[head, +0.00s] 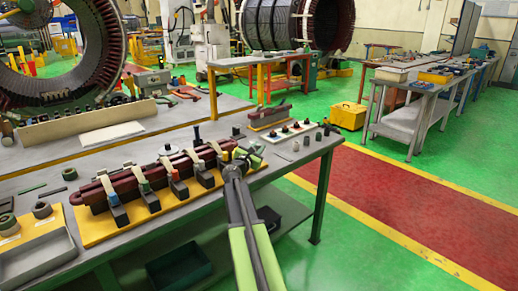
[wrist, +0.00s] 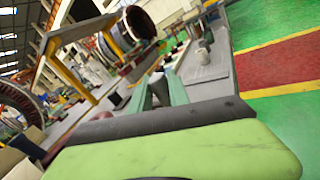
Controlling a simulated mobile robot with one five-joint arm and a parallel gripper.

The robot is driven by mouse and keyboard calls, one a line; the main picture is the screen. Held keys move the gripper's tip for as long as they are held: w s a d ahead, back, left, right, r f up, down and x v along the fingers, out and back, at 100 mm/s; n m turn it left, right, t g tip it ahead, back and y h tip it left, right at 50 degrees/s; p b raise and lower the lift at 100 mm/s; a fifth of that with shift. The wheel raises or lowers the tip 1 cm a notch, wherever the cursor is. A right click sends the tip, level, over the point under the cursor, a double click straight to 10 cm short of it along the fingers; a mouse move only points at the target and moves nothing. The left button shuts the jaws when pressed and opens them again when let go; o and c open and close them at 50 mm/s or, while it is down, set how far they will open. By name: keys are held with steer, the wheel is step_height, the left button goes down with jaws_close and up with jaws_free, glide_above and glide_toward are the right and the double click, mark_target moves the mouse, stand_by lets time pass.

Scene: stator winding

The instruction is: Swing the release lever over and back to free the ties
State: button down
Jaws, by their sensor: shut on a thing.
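A long dark red coil bar (head: 130,187) lies along a yellow-based fixture (head: 88,236) on the front bench in the head view. My gripper (head: 237,168) reaches in from the bottom to the right end of the fixture and is shut there on what seems to be the release lever. The jaws hide most of the lever. In the wrist view my gripper (wrist: 163,88) shows its two grey-green fingers, with a small dark piece between them. The picture there is tilted.
A white strip with several small knobs (head: 290,133) and a second small red block on a yellow base (head: 270,117) stand behind my gripper. A grey tray (head: 35,262) sits at the front left. The green floor and red walkway (head: 400,210) at right are clear.

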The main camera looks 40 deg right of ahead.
steer(key=c, duration=1.3)
jaws_free()
steer(key=shift+o, duration=0.2)
steer(key=shift+a, duration=0.1)
steer(key=v, duration=1.7)
steer(key=shift+a, duration=0.15)
